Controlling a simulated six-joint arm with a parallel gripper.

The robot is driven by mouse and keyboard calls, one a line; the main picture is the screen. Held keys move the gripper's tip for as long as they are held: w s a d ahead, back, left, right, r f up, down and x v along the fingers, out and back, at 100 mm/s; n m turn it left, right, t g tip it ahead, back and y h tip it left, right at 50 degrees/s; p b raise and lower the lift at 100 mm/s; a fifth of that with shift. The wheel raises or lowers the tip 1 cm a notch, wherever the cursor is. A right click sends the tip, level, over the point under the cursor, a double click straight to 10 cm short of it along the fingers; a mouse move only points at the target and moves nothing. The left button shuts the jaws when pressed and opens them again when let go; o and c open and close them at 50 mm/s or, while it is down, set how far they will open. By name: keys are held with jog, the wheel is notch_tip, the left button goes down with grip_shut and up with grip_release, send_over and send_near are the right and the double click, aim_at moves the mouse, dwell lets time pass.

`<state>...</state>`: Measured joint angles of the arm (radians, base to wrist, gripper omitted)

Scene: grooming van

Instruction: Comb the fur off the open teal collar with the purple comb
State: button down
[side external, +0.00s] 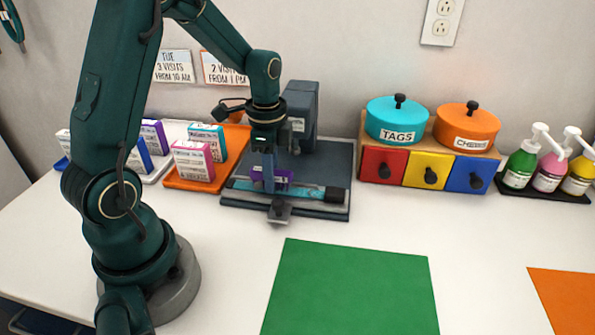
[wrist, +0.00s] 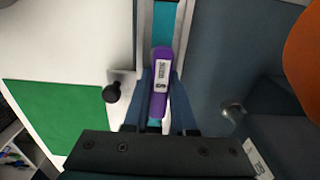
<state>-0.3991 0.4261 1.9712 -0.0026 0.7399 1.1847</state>
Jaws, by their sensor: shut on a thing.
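The teal collar (side external: 315,192) lies flat and stretched out along the front of a dark grey machine bed. In the wrist view the collar (wrist: 166,22) runs as a strip between pale rails. My gripper (side external: 268,182) points down over the collar, left of its middle, and is shut on the purple comb (side external: 286,176). In the wrist view the comb (wrist: 161,70), with a white label, sits between the two fingers (wrist: 160,92), lined up along the collar. I cannot tell whether its teeth touch the collar, and fur is too small to make out.
The grey machine (side external: 301,105) rises behind the collar. A small plate with a black knob (side external: 278,207) juts out in front. An orange tray (side external: 205,183) with boxes stands left, coloured drawers (side external: 428,170) right.

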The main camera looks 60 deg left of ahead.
jog(key=shift+s+a, duration=0.75)
jog(key=shift+s, duration=0.1)
jog(key=shift+w+d+r, duration=0.1)
jog(key=shift+w+d, duration=0.7)
jog(key=shift+w, duration=0.05)
jog(key=shift+w+d, duration=0.75)
jog(key=shift+w, duration=0.05)
jog(key=shift+s+a, duration=0.85)
jog(key=shift+s, duration=0.15)
jog(key=shift+w+r, duration=0.1)
jog(key=shift+r, duration=3.3)
